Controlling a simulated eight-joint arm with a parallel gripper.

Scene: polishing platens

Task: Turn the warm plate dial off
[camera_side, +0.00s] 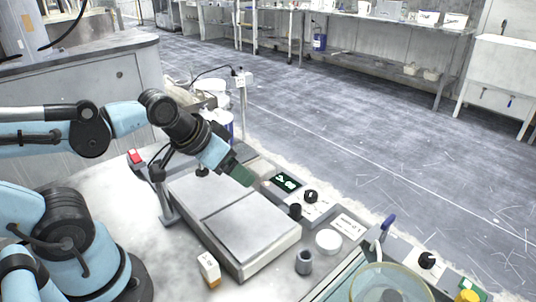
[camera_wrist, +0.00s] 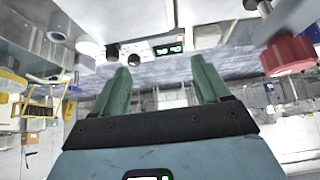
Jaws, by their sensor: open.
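The warm plate (camera_side: 250,232) is a grey slab, split into two flat panels, on a pale housing. Along its far side runs a control panel with a lit green display (camera_side: 285,181) and a black dial (camera_side: 311,196) with a light mark on top. In the wrist view the display (camera_wrist: 168,49) and a dark dial (camera_wrist: 113,52) show beyond the fingers; the dial's setting is too small to read. My gripper (camera_side: 241,175) has green fingers and hangs above the panel's left part, left of the dial. In the wrist view my gripper (camera_wrist: 160,66) is open and empty.
A black cylinder (camera_side: 295,211) stands near the dial, with a white round lid (camera_side: 328,241) and grey cup (camera_side: 304,262) nearer. A metal post (camera_side: 166,192) stands at the plate's left. A second black knob (camera_side: 427,260) and glass bowl (camera_side: 390,284) are at right.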

